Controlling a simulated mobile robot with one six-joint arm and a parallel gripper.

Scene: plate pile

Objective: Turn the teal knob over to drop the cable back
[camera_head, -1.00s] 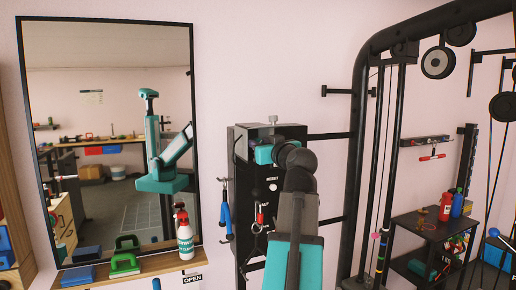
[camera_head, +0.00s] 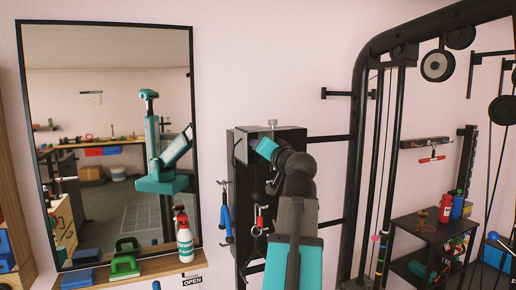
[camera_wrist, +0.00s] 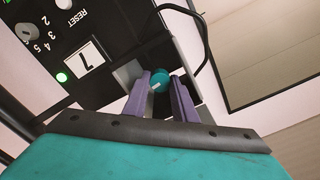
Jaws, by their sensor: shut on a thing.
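The teal knob (camera_wrist: 159,77) shows in the wrist view between the two purple-grey fingers of my gripper (camera_wrist: 163,84), which is shut on it. A pale mark runs across the knob's face. A black cable (camera_wrist: 204,42) curves beside it along the edge of the black machine panel (camera_wrist: 105,25). In the head view my gripper (camera_head: 253,144) is tilted at the upper front of the black box (camera_head: 286,133). The knob is hidden there.
A mirror (camera_head: 108,60) and a shelf (camera_head: 150,266) with a white bottle (camera_head: 184,245) stand further left.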

